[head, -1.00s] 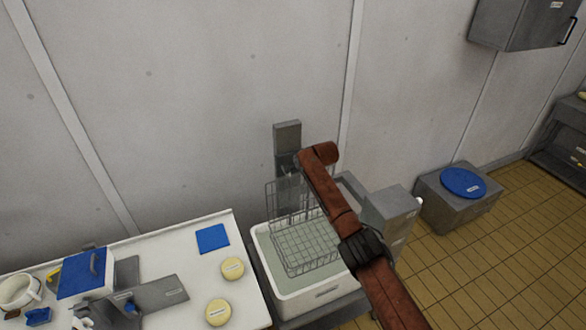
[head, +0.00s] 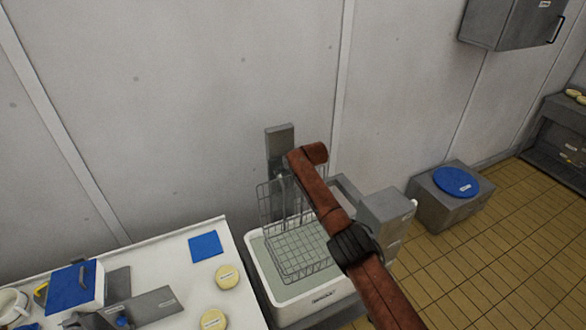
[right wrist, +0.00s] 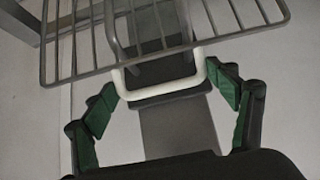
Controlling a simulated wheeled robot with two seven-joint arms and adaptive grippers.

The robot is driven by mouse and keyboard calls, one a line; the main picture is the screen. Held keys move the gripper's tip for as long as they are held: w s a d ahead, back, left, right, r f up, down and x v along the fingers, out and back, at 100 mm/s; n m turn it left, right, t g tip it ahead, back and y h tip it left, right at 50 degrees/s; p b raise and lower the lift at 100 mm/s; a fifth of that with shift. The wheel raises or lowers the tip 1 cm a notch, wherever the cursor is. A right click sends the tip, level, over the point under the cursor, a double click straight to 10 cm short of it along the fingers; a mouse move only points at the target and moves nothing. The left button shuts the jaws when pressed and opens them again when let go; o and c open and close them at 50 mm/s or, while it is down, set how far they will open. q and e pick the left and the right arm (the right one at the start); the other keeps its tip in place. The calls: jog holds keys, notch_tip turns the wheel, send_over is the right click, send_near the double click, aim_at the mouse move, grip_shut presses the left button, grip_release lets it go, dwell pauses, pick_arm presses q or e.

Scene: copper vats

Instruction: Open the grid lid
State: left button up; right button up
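A wire grid basket (head: 297,250) hangs in a white tub of pale liquid. A wire panel (head: 272,207) stands upright at its back, near a grey wall bracket (head: 280,147). I cannot tell which mesh is the lid. My right arm crosses the head view beside the basket; its gripper is hidden there. In the right wrist view my right gripper (right wrist: 168,98) is open, its green-padded fingers spread either side of a pale U-shaped loop (right wrist: 160,93). Contact is unclear. A wire grid (right wrist: 100,70) crosses above the fingers. My left gripper is not in view.
The white tub (head: 318,305) stands between a white table (head: 150,255) at left and a grey box (head: 385,215) at right. The table holds a blue square (head: 205,247) and pale round pieces (head: 228,276). A blue disc (head: 456,182) lies on a grey floor box.

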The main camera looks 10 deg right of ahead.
jog(key=shift+o, duration=0.9)
jog(key=shift+w+d+r, duration=0.15)
jog(key=shift+d+r, duration=0.05)
jog(key=shift+d, duration=0.05)
jog(key=shift+a+f, duration=0.1)
jog(key=shift+a, duration=0.05)
jog(key=shift+s, duration=0.2)
jog(key=shift+s+r, duration=0.35)
jog(key=shift+r, duration=0.1)
jog(key=v, duration=1)
jog(key=shift+s+r, duration=0.15)
jog(key=shift+r, duration=0.1)
jog(key=shift+d, duration=0.2)
